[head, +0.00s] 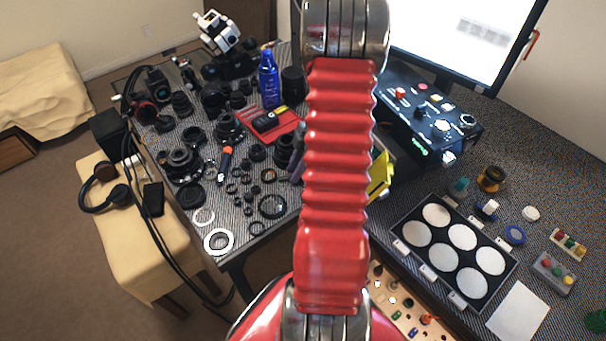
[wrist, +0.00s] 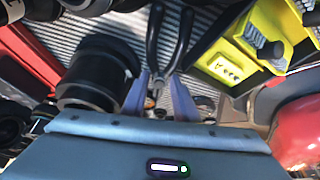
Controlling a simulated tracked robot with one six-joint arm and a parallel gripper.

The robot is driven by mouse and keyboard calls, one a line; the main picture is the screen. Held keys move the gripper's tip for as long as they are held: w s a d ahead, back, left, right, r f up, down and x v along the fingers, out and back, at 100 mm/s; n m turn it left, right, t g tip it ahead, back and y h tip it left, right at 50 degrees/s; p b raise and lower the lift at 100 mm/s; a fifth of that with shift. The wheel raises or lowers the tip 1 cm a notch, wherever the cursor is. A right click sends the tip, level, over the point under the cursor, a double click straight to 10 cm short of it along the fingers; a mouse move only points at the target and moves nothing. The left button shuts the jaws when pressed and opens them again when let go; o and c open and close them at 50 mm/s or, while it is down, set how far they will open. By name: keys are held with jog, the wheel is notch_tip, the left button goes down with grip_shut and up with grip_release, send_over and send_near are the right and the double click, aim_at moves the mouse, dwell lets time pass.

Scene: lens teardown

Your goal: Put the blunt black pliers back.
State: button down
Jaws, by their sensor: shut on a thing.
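The black pliers (wrist: 154,42) show in the wrist view as two dark handles spread in a V, pointing away from me over the striped mat. My gripper (wrist: 160,88) is shut on them, with its bluish-purple fingers on either side near where the handles meet. The pliers' lower part is hidden by the gripper body. In the head view my red arm hides the pliers; only part of the gripper fingers (head: 297,158) shows left of the arm. I cannot tell whether the pliers touch the mat.
A yellow block with slots (wrist: 243,42) stands right of the pliers; it also shows in the head view (head: 381,178). A black lens barrel (wrist: 96,72) is close on the left. A red tray (head: 272,123) and many lens parts crowd the table. A blue bottle (head: 268,80) stands behind.

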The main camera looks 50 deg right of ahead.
notch_tip(320, 180, up, 10)
dwell(0.8)
dwell(0.8)
jog(key=w+a+r+m+h, duration=0.1)
jog(key=w+a+m, duration=0.2)
jog(key=w+a, duration=0.4)
jog(key=w+a+r+m+t+h, duration=0.1)
jog(key=w+a+m, duration=0.3)
jog(key=a, duration=1.2)
jog(key=w+a+r+m+h, duration=0.1)
jog(key=w+a+r+m, duration=0.1)
jog(key=w+a, duration=0.7)
jog(key=a+m, duration=0.1)
jog(key=a, duration=0.2)
jog(key=shift+w+a+m+t+h, duration=0.15)
jog(key=shift+w+m+t+h, duration=0.15)
jog(key=shift+t, duration=0.1)
jog(key=shift+f, duration=0.1)
